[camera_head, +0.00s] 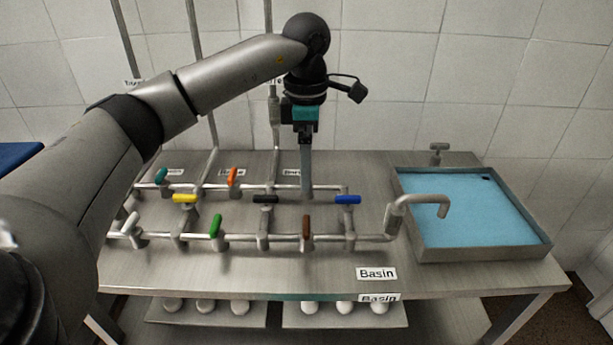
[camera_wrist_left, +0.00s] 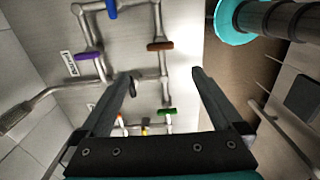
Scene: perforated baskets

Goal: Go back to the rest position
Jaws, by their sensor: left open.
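My left gripper (camera_head: 306,193) points down over the pipework on the metal table, near the black valve handle (camera_head: 265,199) and behind the brown handle (camera_head: 306,227). In the left wrist view its two fingers are apart, with nothing held between the fingertips (camera_wrist_left: 164,78). Pipes and the brown handle (camera_wrist_left: 160,46) show beyond them, and a green handle (camera_wrist_left: 167,112) shows lower between the fingers. Whether a finger touches a pipe I cannot tell. My right gripper is in neither view.
Several coloured valve handles, including blue (camera_head: 347,199), yellow (camera_head: 185,198) and green (camera_head: 215,225), stand up from the pipes. A curved spout (camera_head: 430,199) reaches toward the basin (camera_head: 480,253) with its blue surface. A tiled wall (camera_head: 480,70) stands close behind.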

